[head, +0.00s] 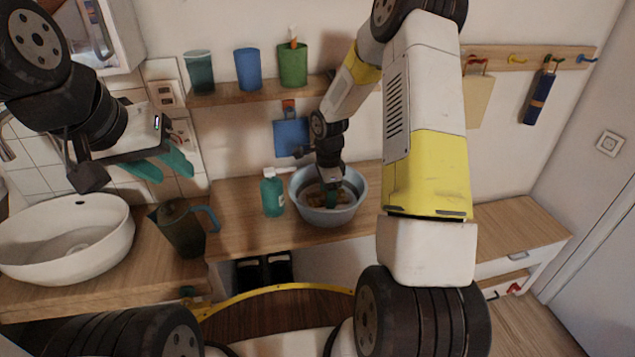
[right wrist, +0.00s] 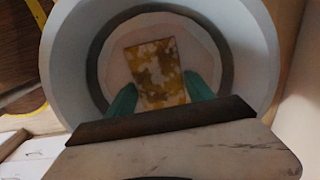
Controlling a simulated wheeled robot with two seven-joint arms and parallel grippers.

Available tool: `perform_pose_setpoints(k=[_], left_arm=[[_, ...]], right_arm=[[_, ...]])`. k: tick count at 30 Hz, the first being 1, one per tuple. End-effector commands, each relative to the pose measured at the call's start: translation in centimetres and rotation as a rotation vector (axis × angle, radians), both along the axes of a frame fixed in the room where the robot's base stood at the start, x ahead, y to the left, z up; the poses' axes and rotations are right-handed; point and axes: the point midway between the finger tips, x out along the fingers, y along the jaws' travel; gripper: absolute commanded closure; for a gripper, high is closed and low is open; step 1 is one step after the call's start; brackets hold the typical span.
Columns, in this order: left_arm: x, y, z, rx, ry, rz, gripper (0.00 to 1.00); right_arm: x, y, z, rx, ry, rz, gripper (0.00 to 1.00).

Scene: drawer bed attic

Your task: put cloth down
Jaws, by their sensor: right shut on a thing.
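The cloth (right wrist: 154,72), yellow-brown with pale patches, is between the green fingertips of my right gripper (right wrist: 160,92) in the right wrist view. My right gripper is shut on it, inside the grey-blue basin (head: 358,190). In the head view the cloth (head: 316,201) shows as a small yellowish patch low in the basin, partly hidden by my right gripper (head: 331,196). I cannot tell whether it touches the basin floor. The basin rim (right wrist: 258,60) surrounds the cloth in the right wrist view. My left gripper (head: 160,166) is open and empty above the counter at the left.
A teal bottle (head: 272,194) stands just left of the basin. A dark jug (head: 182,228) and a white sink (head: 65,240) are farther left. A shelf with several cups (head: 248,69) is above. Counter to the basin's right is partly hidden by my arm.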

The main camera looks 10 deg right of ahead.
Motion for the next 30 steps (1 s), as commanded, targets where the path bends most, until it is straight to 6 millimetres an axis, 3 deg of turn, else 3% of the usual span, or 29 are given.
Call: perform_pose_setpoints(k=[2,3,6,19,30], left_arm=[[0.0,0.0,0.0,0.0,0.0,0.0,0.62],[0.0,0.0,0.0,0.0,0.0,0.0,0.62],[0.0,0.0,0.0,0.0,0.0,0.0,0.62],[0.0,0.0,0.0,0.0,0.0,0.0,0.62],[0.0,0.0,0.0,0.0,0.0,0.0,0.62]], right_arm=[[0.0,0.0,-0.2,0.0,0.001,0.0,0.79],[0.0,0.0,-0.3,0.001,0.0,0.0,0.35],[0.0,0.0,-0.2,0.001,0.0,0.0,0.17],[0.1,0.0,0.7,-0.001,-0.002,0.0,0.17],[0.1,0.0,8.2,-0.002,-0.004,0.0,0.17]])
